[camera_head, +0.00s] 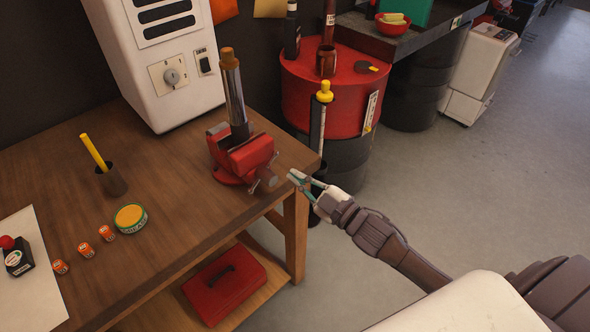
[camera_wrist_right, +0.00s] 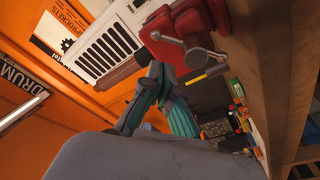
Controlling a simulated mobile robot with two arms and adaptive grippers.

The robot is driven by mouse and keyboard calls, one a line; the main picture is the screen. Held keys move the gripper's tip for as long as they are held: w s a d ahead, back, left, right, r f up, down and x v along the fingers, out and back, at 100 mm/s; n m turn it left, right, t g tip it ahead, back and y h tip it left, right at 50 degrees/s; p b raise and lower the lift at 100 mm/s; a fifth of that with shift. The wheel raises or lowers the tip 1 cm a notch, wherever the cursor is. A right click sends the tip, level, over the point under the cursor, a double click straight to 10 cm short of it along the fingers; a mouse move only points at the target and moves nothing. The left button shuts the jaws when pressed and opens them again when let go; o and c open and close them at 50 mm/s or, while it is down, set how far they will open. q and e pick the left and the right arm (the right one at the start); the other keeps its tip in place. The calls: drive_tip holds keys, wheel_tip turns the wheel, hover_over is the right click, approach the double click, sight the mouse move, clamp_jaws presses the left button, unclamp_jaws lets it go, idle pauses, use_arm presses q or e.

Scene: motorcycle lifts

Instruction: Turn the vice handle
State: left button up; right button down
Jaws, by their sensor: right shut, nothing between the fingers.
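The red vice (camera_head: 240,157) is mounted near the right corner of the wooden workbench, with a metal cylinder (camera_head: 234,95) standing upright in its jaws. The vice handle (camera_head: 254,187) is a thin bar across the screw end on the vice's front. In the right wrist view the red vice (camera_wrist_right: 187,22) is at the top, with its handle (camera_wrist_right: 166,39) crossing the grey screw. My right gripper (camera_head: 293,177) is shut and empty, just right of the handle and apart from it. Its teal fingers (camera_wrist_right: 154,71) meet below the screw in the wrist view. My left gripper is not in view.
The workbench (camera_head: 165,190) also holds a white machine (camera_head: 168,62), a cup with a yellow stick (camera_head: 112,181) and a round tin (camera_head: 130,217). A red toolbox (camera_head: 226,285) lies on the lower shelf. A red drum (camera_head: 322,95) stands behind. Floor at right is clear.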

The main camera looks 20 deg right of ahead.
sight(265, 152)
drive_tip(key=p+x, duration=0.2)
drive_tip(key=x, duration=0.5)
drive_tip(key=shift+w, duration=0.15)
drive_tip(key=shift+w+a, duration=0.1)
drive_tip(key=shift+w, duration=0.2)
drive_tip(key=shift+f+m, duration=0.2)
drive_tip(key=shift+m, duration=0.6)
